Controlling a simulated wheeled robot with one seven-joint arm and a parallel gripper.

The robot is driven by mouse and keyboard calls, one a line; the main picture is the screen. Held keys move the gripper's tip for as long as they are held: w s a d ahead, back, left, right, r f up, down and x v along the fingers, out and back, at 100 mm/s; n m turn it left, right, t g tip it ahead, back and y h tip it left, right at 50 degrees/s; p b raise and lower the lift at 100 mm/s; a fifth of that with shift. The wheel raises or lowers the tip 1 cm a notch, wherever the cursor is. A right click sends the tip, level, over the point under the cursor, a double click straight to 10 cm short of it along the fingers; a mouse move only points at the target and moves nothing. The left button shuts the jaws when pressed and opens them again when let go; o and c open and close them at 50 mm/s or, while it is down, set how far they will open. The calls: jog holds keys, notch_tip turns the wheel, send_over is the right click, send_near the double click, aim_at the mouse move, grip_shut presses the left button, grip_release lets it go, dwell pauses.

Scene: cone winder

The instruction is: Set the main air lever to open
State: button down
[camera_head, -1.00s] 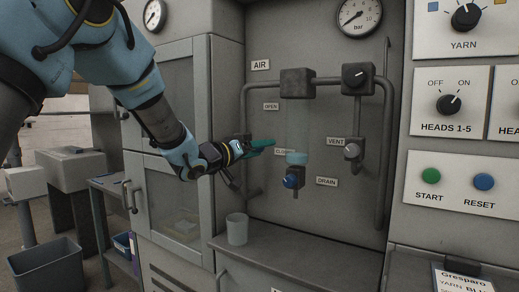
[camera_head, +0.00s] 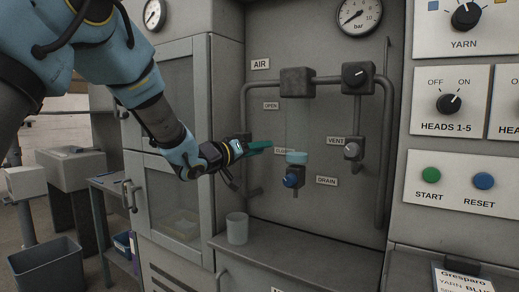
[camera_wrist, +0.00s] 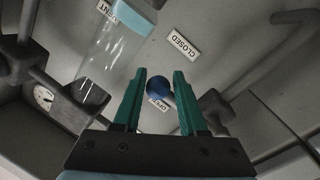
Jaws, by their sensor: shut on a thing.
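My gripper (camera_head: 270,145), with its teal fingers (camera_wrist: 159,76), is in front of the left part of the air panel. In the wrist view, the fingers are shut on the round blue knob (camera_wrist: 158,88) of the main air lever. The head view hides this knob behind my gripper. The OPEN label (camera_wrist: 159,104) shows just behind the knob in the wrist view, and also at the upper left of the panel (camera_head: 271,106). The CLOSED label (camera_wrist: 183,45) is apart from the knob; in the head view it is partly covered (camera_head: 284,151). The lever's arm cannot be made out.
The vent valve (camera_head: 352,151) and grey pipes stand further right. A cup (camera_head: 237,228) stands on the ledge (camera_head: 300,252) below.

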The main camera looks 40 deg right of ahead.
jog(key=shift+w+r, duration=0.15)
jog(key=shift+r, duration=0.2)
dwell(0.5)
